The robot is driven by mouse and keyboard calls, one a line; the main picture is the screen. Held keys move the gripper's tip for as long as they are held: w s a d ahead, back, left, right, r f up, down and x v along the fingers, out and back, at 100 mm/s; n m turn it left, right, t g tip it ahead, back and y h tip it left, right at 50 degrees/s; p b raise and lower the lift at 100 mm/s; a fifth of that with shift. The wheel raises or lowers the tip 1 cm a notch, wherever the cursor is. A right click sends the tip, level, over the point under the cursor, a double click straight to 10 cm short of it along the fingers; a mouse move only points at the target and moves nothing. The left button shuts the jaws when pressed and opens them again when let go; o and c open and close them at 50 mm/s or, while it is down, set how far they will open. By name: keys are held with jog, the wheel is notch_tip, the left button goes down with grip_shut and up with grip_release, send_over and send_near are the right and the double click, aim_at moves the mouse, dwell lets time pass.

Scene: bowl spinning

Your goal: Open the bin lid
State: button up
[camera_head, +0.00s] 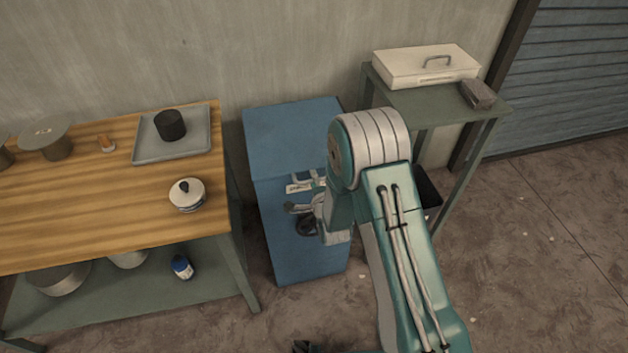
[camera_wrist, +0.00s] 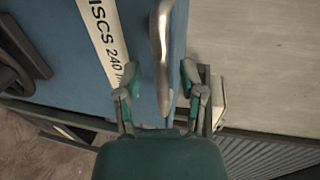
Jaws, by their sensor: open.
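The blue bin (camera_head: 303,235) stands on the floor against the wall, and its flat lid (camera_head: 290,130) lies level on top, looking shut. A metal bar handle (camera_wrist: 161,50) and a white label strip (camera_wrist: 104,42) reading "ISCS 240" are on the bin's front. My gripper (camera_wrist: 161,75) is open, its two fingers apart with the handle between them in the wrist view. I cannot tell whether either finger touches the handle. In the head view my gripper (camera_head: 292,207) is at the bin's front, partly hidden by my arm.
A wooden bench (camera_head: 100,210) with a tray (camera_head: 150,148) and a lidded pot (camera_head: 187,195) is on the left. A grey-green table (camera_head: 420,104) with a pale case (camera_head: 410,65) stands right of the bin. A dark round part (camera_head: 306,225) is on the bin's front.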

jog(key=shift+w, duration=0.15)
grip_shut()
